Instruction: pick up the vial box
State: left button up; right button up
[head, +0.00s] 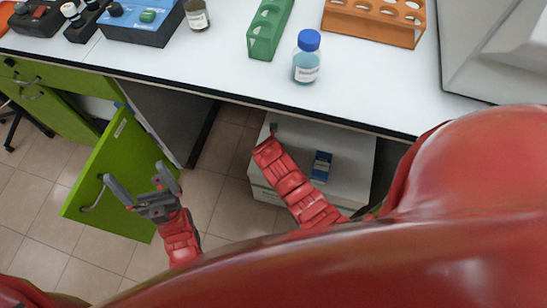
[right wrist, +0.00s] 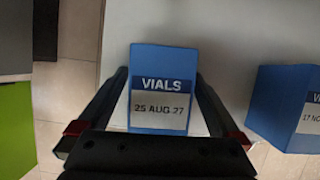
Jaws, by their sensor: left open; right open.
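A blue vial box (right wrist: 163,62) labelled "VIALS 25 AUG 27" shows in the right wrist view. My right gripper (right wrist: 160,82) is open, with one finger on each side of this box; I cannot tell whether they touch it. A second blue box (right wrist: 287,105) with a partly cut-off label stands to its right. In the head view one blue box (head: 320,166) shows on the white surface below the bench, right of my right arm; I cannot tell for sure which box it is. My left gripper (head: 146,180) is open and empty in front of the green door.
The white bench top (head: 215,65) overhangs the low white surface (head: 352,172). A green cabinet door (head: 118,165) stands open at left. On the bench are a blue-capped bottle (head: 306,58), a green rack (head: 267,30) and an orange rack (head: 372,30).

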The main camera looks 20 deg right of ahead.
jog(key=shift+f+p, duration=0.25)
jog(key=shift+p, duration=0.1)
dwell(0.5)
grip_shut()
dwell(0.3)
